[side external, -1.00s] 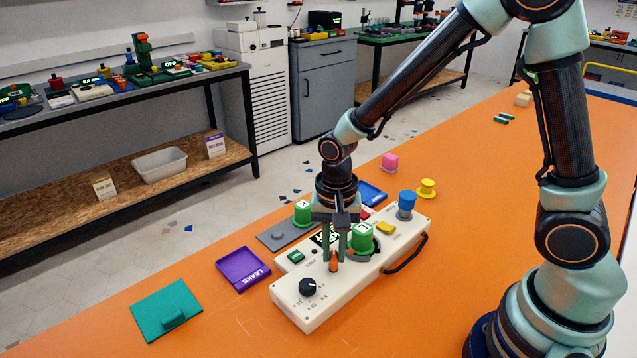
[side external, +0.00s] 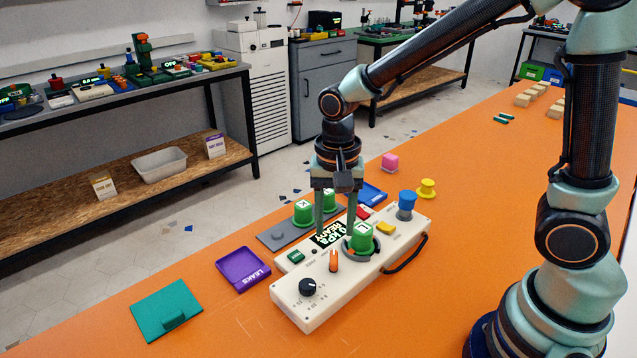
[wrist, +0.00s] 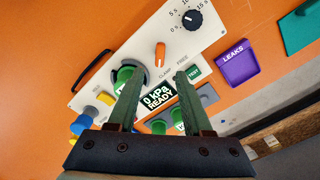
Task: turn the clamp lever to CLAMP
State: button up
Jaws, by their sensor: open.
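The orange clamp lever (side external: 334,261) stands on the cream tester panel (side external: 315,310). In the wrist view the lever (wrist: 160,54) has its lower end close to the word CLAMP; the word FREE lies to its right. I cannot tell which end is the pivot. My gripper (side external: 335,233) is raised above the panel, behind the lever and clear of it. In the wrist view its two fingers (wrist: 155,90) are apart with nothing held between them. The display (wrist: 158,97) reads 0 kPa READY. A green-capped part (side external: 362,238) sits in the dark round seat beside the lever.
A black knob (side external: 307,287) and a green TEST button (side external: 296,256) are near the lever. Green-capped parts (side external: 304,211) stand on a grey rack behind. A purple LEAKS tray (side external: 243,270) lies left, and a black handle (side external: 408,254) lines the panel's right edge.

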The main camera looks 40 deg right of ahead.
notch_tip(320, 180, up, 5)
jog(key=shift+r, duration=0.2)
dwell(0.3)
jog(key=s+d+r+n+t, duration=0.5)
jog(key=d+r+n, duration=0.1)
jog(key=d+n, duration=0.2)
jog(key=shift+s+d+r+n+t, duration=0.15)
jog(key=shift+s+r+n+t, duration=0.15)
jog(key=shift+n, duration=0.3)
